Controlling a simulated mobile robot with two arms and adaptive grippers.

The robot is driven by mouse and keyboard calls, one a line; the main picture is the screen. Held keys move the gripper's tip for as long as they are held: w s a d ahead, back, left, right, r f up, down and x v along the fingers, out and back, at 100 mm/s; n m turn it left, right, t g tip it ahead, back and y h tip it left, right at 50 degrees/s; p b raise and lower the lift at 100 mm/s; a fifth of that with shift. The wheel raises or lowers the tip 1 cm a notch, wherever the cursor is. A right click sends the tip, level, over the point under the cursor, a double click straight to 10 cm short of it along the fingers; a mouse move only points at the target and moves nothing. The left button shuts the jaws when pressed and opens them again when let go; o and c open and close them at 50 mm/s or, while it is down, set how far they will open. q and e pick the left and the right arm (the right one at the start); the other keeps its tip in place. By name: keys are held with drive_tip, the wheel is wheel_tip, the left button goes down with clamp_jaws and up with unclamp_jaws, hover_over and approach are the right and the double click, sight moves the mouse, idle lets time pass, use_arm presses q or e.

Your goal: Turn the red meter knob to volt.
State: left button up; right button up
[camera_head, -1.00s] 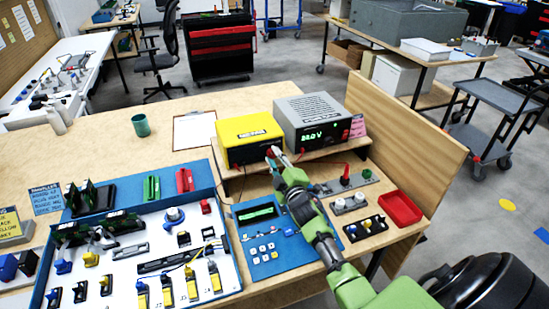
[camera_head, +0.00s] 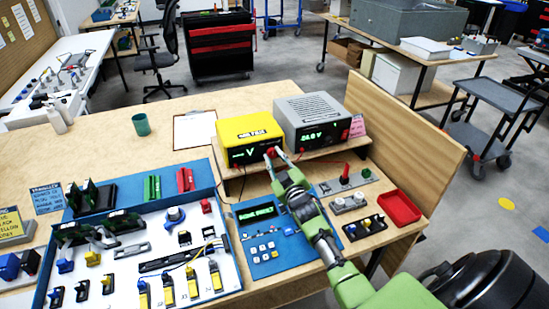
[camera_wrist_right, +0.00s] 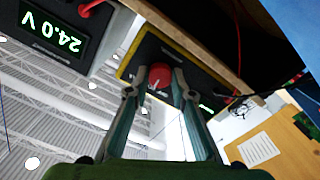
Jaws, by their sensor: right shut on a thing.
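The yellow meter (camera_head: 249,137) stands on a small wooden shelf at the back of the bench. Its dark front display shows a green V. The red meter knob (camera_head: 271,153) is at the right end of its front face. My right gripper (camera_head: 277,154) is at the knob. In the right wrist view, the knob (camera_wrist_right: 159,76) with a pale mark on it sits between the fingertips of my right gripper (camera_wrist_right: 158,80), which is shut on it. My left gripper is not in view.
A grey power supply (camera_head: 312,121) reading 24.0 V stands right beside the meter. A red cable plug (camera_head: 346,170), a red tray (camera_head: 399,207) and a blue panel with a lit display (camera_head: 256,212) surround my right arm. A clipboard (camera_head: 194,130) lies left of the meter.

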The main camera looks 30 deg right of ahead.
idle(0.3)
drive_tip(key=o, duration=1.1)
drive_tip(key=v, duration=1.2)
drive_tip(key=shift+s+f, duration=0.1)
drive_tip(key=shift+f, duration=0.1)
